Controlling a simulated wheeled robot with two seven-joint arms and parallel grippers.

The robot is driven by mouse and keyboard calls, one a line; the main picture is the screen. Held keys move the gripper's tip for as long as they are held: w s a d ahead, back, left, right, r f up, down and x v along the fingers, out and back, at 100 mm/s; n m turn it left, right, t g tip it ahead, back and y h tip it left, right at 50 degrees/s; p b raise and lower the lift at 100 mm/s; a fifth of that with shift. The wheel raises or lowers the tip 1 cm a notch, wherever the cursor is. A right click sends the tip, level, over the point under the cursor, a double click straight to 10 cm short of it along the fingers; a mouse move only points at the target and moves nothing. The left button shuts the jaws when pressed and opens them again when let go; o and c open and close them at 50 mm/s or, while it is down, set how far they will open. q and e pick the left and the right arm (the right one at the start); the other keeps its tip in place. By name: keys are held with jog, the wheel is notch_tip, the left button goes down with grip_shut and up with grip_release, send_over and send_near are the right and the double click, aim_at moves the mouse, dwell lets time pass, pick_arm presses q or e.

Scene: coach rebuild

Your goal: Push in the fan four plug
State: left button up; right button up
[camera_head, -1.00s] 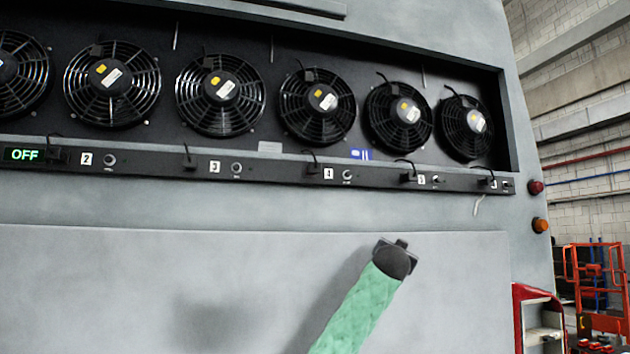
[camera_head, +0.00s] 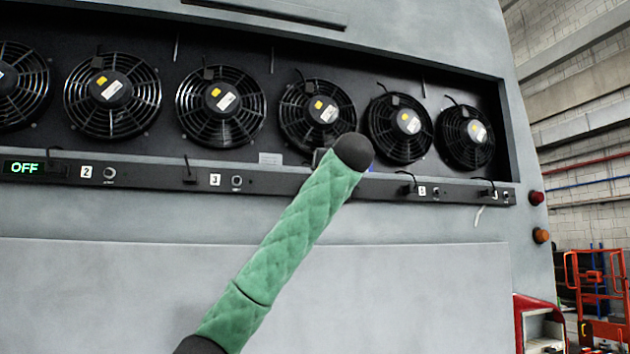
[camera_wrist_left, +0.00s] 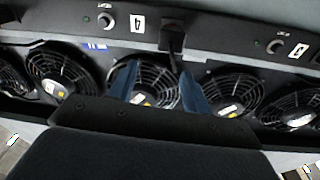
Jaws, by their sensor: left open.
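The fan four plug is a black block (camera_wrist_left: 172,36) on the dark rail, beside the white "4" label (camera_wrist_left: 143,22) in the left wrist view, which shows the scene upside down. Its cable runs toward the fan behind. My left gripper (camera_wrist_left: 159,67) is open, with two blue fingers pointing at the rail. The plug lies ahead of the fingertips, nearer the right-hand finger in that view, and is not gripped. How deep the plug sits cannot be told. In the head view my green left arm hides the plug and its label. My right gripper is not in view.
The rail (camera_head: 135,174) carries other plugs, including plug three (camera_head: 190,173) and plug five (camera_head: 407,186), with small round buttons. Caged fans (camera_head: 221,101) sit in the recess above. A green "OFF" display (camera_head: 24,168) is at left. The grey panel below (camera_head: 410,285) is clear.

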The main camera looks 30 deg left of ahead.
pick_arm(q)
jog(key=shift+w+a+f+n+g+p, duration=0.25)
jog(key=shift+w+a+f+n+p, duration=0.1)
jog(key=shift+w+a+p, duration=0.65)
jog(key=shift+w+a+f+n+g+p, duration=0.25)
jog(key=shift+w+a+n+p, duration=0.35)
jog(key=shift+a, duration=0.65)
jog(key=shift+w+a+f+n+g+p, duration=0.15)
jog(key=shift+w+a+f+g+p, duration=0.15)
jog(key=shift+w+a+p, duration=0.55)
jog(key=shift+s+a, duration=0.2)
jog(key=shift+a, duration=0.05)
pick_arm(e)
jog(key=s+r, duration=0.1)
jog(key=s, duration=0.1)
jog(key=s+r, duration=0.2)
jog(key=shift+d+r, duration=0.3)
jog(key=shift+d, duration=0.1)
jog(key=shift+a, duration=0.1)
